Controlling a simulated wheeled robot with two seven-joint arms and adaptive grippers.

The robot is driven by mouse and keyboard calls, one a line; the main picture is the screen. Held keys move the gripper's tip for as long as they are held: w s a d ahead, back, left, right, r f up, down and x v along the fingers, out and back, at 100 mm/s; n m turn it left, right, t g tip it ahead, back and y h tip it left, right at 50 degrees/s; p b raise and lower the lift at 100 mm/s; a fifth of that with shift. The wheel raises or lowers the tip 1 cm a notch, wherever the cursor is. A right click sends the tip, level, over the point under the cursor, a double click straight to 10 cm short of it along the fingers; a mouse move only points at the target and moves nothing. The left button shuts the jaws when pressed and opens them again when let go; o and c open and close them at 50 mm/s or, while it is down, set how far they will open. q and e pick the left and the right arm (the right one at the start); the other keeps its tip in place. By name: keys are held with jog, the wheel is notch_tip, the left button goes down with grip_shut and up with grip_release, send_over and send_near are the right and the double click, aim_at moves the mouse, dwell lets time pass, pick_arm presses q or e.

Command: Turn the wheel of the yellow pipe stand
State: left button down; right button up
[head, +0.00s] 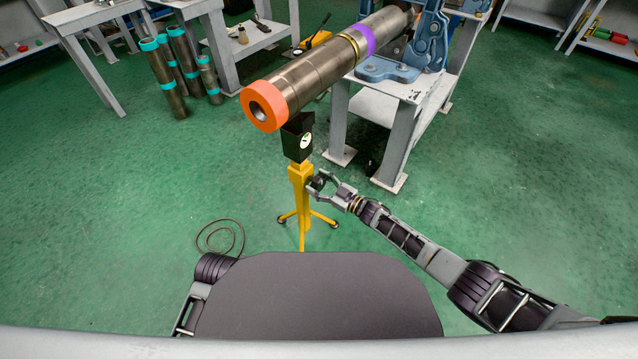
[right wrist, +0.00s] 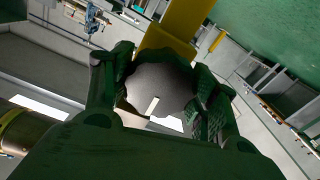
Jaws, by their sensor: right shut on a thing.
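The yellow pipe stand (head: 302,205) stands upright on its splayed feet in the middle of the head view. Its black head (head: 297,137) is under the orange-ended pipe (head: 300,85). My right gripper (head: 322,182) is at the right side of the stand's column. In the right wrist view the right gripper (right wrist: 162,90) has its fingers on both sides of the round grey wheel (right wrist: 160,88), shut on it. The yellow column (right wrist: 185,22) shows just behind the wheel. In the head view the wheel is mostly hidden by the fingers. My left gripper is not in view.
A grey workbench (head: 385,108) with a blue pipe vise (head: 425,45) stands right of the stand. Several pipes with teal bands (head: 170,75) stand at the back left. A cable loop (head: 220,237) lies on the green floor left of the stand. The floor at right is clear.

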jog(key=shift+f, duration=0.1)
dwell(0.3)
jog(key=o, duration=1)
jog(key=shift+o, duration=0.2)
jog(key=v, duration=1.2)
